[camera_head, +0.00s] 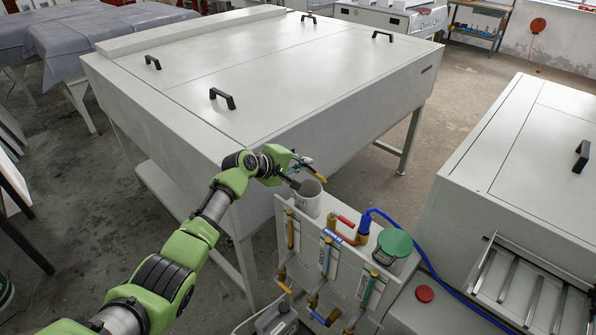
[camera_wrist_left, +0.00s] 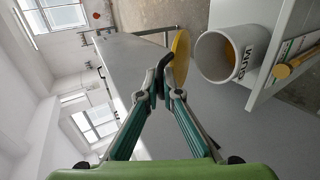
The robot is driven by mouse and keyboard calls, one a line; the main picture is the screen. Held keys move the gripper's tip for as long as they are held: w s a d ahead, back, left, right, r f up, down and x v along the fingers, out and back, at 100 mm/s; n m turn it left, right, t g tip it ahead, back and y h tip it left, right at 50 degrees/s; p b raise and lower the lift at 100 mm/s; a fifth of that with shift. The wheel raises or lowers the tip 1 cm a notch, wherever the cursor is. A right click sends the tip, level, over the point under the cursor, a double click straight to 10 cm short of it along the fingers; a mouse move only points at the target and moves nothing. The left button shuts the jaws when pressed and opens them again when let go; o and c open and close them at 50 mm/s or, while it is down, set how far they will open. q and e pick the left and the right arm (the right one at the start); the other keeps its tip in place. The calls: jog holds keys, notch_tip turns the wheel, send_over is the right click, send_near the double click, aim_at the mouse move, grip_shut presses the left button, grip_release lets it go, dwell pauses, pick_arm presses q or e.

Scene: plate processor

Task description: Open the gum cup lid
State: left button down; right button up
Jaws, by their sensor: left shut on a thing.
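The gum cup (camera_head: 308,200) is a light grey cup standing at the back left of the valve panel, with its mouth uncovered. In the left wrist view the cup (camera_wrist_left: 216,60) appears sideways, with its label partly readable and something yellow inside. The round yellow lid (camera_wrist_left: 181,58) is off the cup's mouth, tilted edge-on beside it. My right gripper is not in view.
A second container with a green lid (camera_head: 394,242) stands right of the cup. Between them are a red-handled valve (camera_head: 346,222) and a blue hose (camera_head: 400,226). The large grey plate machine (camera_head: 250,80) lies behind my left arm. A red button (camera_head: 425,293) sits at the lower right.

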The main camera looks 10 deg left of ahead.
pick_arm(q)
jog(key=shift+w+d+r+g+y, duration=0.3)
jog(key=shift+w+d+r+g, duration=0.1)
jog(key=shift+w+r+g, duration=0.15)
jog(key=shift+w+d+r+g+y, duration=0.3)
jog(key=shift+w+d+g, duration=0.15)
jog(key=shift+w, duration=0.2)
jog(key=shift+w+d+r, duration=0.15)
jog(key=shift+w+d, duration=0.15)
jog(key=shift+w, duration=0.25)
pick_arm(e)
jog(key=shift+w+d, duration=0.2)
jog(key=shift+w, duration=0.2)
pick_arm(q)
jog(key=shift+w, duration=0.1)
jog(key=c, duration=2.2)
grip_release()
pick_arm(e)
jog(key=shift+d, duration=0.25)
